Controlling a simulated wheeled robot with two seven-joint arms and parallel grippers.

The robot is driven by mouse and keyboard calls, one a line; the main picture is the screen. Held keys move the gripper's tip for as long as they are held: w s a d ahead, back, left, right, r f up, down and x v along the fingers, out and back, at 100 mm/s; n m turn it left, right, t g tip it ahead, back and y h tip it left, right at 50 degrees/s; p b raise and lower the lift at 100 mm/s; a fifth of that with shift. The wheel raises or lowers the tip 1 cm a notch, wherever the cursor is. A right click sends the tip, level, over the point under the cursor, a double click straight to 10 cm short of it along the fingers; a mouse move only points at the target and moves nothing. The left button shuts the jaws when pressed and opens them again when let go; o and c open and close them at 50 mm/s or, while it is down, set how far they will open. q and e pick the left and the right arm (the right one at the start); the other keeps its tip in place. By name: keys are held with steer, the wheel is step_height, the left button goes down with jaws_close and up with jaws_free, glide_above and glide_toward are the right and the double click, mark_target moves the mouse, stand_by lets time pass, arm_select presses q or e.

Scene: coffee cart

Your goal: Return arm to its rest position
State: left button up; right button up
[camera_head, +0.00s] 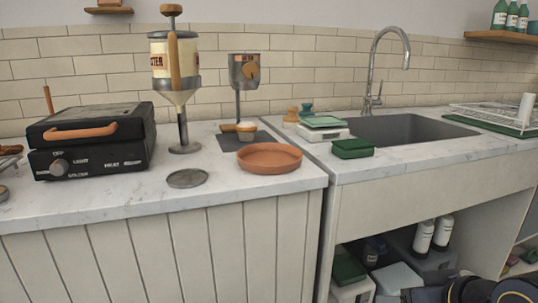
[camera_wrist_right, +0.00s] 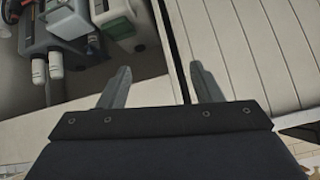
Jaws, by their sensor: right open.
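My right gripper (camera_wrist_right: 160,76) is open and empty in the wrist view, its two grey fingers spread apart with nothing between them. Below the fingers is the dark body of the gripper. In the head view, dark parts of my right arm show at the bottom right corner, low in front of the shelf under the sink. The fingers cannot be made out there. My left gripper and arm are not in view.
A scale (camera_head: 323,130) and green box (camera_head: 352,148) stand near the sink (camera_head: 408,130). White bottles (camera_head: 424,236) stand below.

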steer(key=s+a+f+m+g+y, duration=0.1)
steer(key=s+a+f+m+g, duration=0.15)
steer(key=s+f, duration=1.05)
step_height(320, 180, up, 35)
steer(key=p, duration=3.4)
steer(key=shift+w, duration=0.2)
steer(key=shift+d+g, duration=0.1)
steer(key=shift+g, duration=0.15)
